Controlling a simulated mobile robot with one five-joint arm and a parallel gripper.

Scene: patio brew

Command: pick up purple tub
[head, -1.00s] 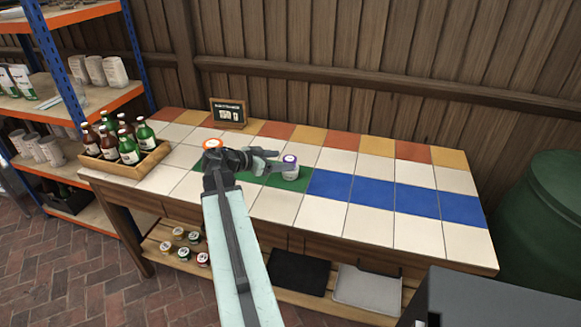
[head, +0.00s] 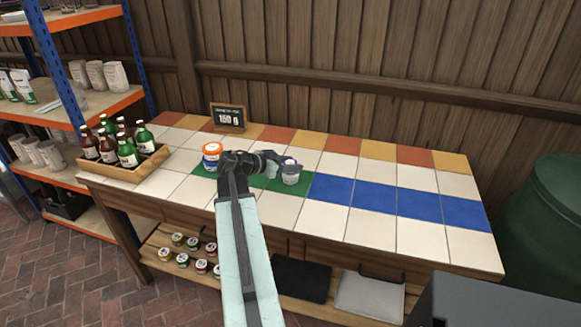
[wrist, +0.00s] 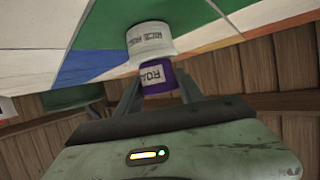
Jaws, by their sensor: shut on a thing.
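The purple tub (wrist: 160,77) has a white label with dark letters in the wrist view. It sits between my gripper's fingers (wrist: 160,92), which are closed on its sides. A wider white piece with printed lettering (wrist: 150,42) adjoins it; I cannot tell whether this is part of the tub or a separate tub under it. In the head view the small purple-and-white tub (head: 291,167) stands over the green tiles, with my gripper (head: 284,163) at its upper part. My gripper partly hides it.
An orange-lidded tub (head: 211,155) stands to the left, close to my arm. A wooden crate of bottles (head: 138,175) is at the table's left end. A small sign reading 150 g (head: 228,116) stands behind. The blue tiles (head: 375,195) and right side are clear.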

